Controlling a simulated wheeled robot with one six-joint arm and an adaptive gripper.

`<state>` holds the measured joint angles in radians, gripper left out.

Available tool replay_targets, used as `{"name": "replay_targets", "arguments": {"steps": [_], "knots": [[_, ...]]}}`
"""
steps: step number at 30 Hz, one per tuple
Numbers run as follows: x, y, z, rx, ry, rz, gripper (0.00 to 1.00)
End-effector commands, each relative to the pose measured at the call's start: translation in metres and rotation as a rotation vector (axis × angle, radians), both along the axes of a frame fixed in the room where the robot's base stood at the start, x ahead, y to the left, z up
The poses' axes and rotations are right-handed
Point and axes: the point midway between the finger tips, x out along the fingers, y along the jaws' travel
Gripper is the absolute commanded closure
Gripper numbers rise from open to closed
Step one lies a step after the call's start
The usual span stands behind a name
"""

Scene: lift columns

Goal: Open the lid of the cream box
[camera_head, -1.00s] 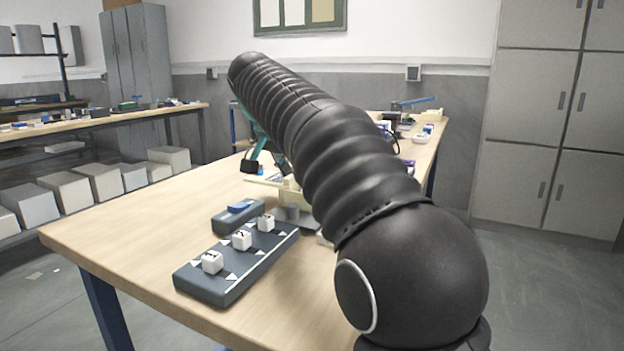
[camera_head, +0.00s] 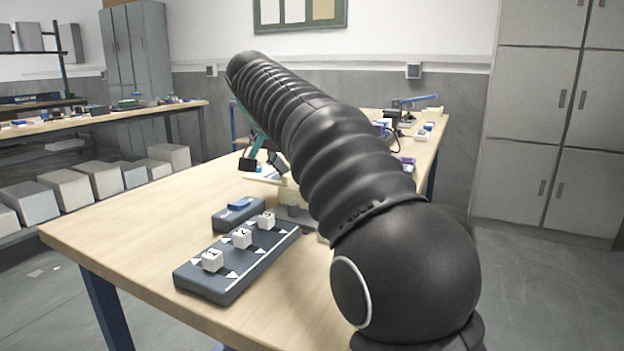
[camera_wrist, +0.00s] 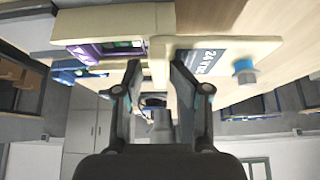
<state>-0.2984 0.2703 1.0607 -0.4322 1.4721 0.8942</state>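The cream box (camera_head: 288,192) stands on the wooden bench in the head view, mostly hidden behind my arm. In the wrist view, cream surfaces (camera_wrist: 222,62) fill the upper part, one with a dark "24 V" label; I cannot tell which of them is the lid. My gripper (camera_head: 262,162) is just above and left of the box in the head view. Whether a fingertip touches the box is not clear.
A grey-blue knob (camera_wrist: 244,70) shows beside the label. The bench's front left is clear.

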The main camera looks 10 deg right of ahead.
Motion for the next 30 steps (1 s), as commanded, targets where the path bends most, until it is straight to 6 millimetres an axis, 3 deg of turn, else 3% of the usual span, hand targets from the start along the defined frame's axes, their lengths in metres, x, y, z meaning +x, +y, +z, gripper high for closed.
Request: {"name": "replay_targets", "arguments": {"steps": [30], "knots": [[0.0, -0.001, 0.059, 0.001, -0.005, 0.0, 0.6]]}}
